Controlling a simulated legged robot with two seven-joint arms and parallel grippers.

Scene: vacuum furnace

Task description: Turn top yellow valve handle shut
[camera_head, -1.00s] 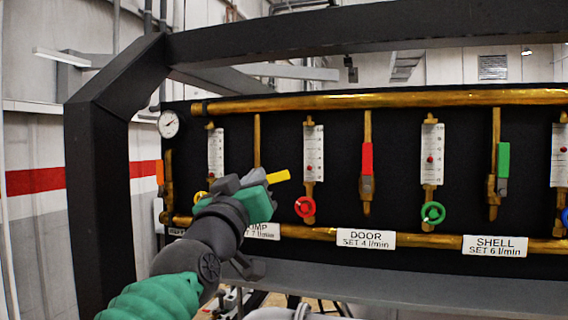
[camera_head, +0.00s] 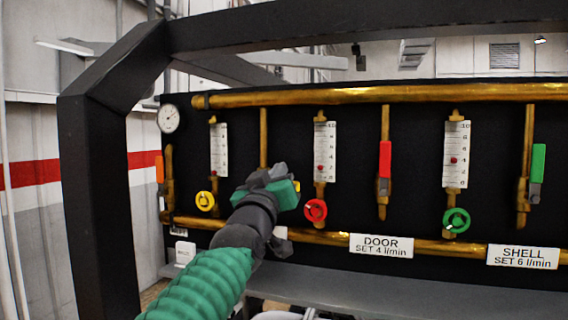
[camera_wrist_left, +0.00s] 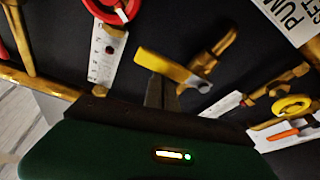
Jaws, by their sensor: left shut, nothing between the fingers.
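The yellow valve handle (camera_wrist_left: 165,68) is a flat lever on a brass valve (camera_wrist_left: 222,48). In the left wrist view it lies across its brass pipe. A round yellow knob (camera_head: 205,201) is lower left of the gripper. My right gripper is not in view.
A red wheel (camera_head: 315,210) and flowmeter (camera_head: 325,150) stand close right of the gripper. Red (camera_head: 385,160) and green (camera_head: 538,163) levers hang farther right. A black frame post (camera_head: 95,200) rises at left. A dark ledge (camera_head: 360,295) runs below the panel.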

